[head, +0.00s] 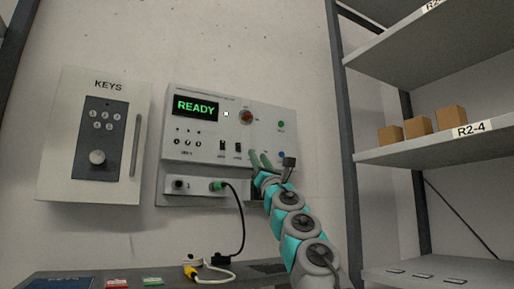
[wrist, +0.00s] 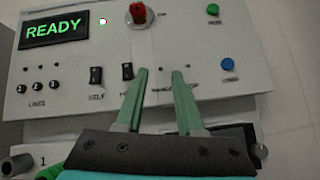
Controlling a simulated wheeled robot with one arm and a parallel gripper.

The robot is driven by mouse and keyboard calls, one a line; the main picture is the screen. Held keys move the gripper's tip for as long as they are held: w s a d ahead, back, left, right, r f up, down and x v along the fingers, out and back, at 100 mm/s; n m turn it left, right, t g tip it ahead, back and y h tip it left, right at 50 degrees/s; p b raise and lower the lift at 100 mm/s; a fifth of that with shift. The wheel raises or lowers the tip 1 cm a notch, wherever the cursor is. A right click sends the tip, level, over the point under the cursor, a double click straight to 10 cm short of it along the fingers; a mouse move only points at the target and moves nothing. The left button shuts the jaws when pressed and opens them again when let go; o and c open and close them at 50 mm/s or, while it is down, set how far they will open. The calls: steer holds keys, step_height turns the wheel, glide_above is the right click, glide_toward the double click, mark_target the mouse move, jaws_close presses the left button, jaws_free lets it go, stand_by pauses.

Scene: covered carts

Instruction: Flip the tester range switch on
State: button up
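The tester (head: 210,148) is a pale wall panel with a green READY display (head: 196,107); the display also shows in the wrist view (wrist: 54,29). Two black rocker switches, one left (wrist: 96,75) and one right (wrist: 127,71), sit low on its face. The left label seems to read SELF; the right label is partly hidden by my finger. I cannot tell which control is the range switch. My gripper (wrist: 159,72) is open and empty, its green fingers apart in front of the panel, just right of the rockers. It also shows in the head view (head: 259,154). Lettering between and behind the fingers is partly covered.
A red knob (wrist: 138,12), a green button (wrist: 213,9) and a blue button (wrist: 228,65) surround the gripper. Small LINES toggles (wrist: 37,87) are left. A key cabinet (head: 60,140) hangs left; a shelf (head: 430,148) with boxes stands right. A black cable (head: 242,215) hangs below.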

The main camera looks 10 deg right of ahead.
steer(key=shift+p+x, duration=0.85)
steer(key=shift+x, duration=0.25)
steer(key=shift+w, duration=0.1)
jaws_close()
